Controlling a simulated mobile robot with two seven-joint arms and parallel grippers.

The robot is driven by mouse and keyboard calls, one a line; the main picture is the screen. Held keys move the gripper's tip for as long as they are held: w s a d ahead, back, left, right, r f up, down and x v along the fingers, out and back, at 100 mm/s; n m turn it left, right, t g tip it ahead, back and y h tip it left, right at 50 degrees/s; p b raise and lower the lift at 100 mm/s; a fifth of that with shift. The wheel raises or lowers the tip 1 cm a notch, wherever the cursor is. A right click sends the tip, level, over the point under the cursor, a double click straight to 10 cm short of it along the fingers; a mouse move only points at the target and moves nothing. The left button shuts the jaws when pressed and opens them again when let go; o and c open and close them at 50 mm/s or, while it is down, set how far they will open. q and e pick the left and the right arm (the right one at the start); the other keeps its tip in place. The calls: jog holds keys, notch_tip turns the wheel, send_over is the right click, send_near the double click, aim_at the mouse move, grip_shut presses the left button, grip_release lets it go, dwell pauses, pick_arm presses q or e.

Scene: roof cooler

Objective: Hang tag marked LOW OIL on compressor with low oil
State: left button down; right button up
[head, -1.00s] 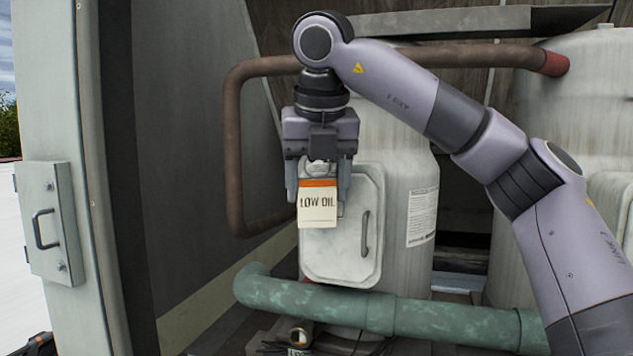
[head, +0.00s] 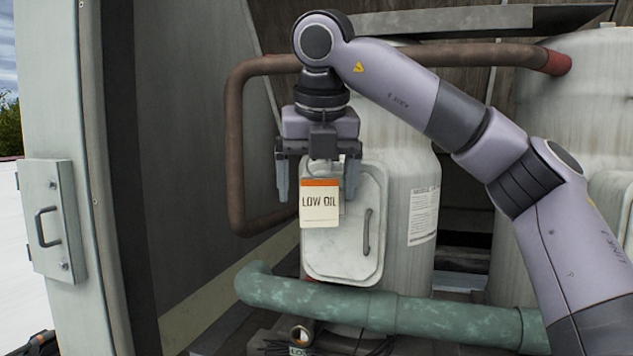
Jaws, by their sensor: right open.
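The LOW OIL tag (head: 320,207) is a cream card with an orange top band. It hangs upright in front of the hatch (head: 350,245) on the left compressor (head: 405,160), a pale, stained tank. My right gripper (head: 318,190) points down with its fingers spread on both sides of the tag, clear of its edges. What holds up the tag's top is hard to make out behind the gripper. A second pale compressor (head: 560,110) stands at the right, partly behind my right arm. My left gripper is not in view.
A brown pipe (head: 234,140) loops left of the left compressor. A green pipe (head: 320,300) crosses low in front. A pale door (head: 65,110) with a handled box (head: 50,222) stands at the far left. A metal shelf edge (head: 450,20) is above.

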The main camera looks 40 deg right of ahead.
jog(key=shift+d, duration=0.1)
jog(key=shift+s+r, duration=0.15)
jog(key=shift+r, duration=0.35)
jog(key=v, duration=0.6)
jog(key=shift+a, duration=0.25)
dwell(0.9)
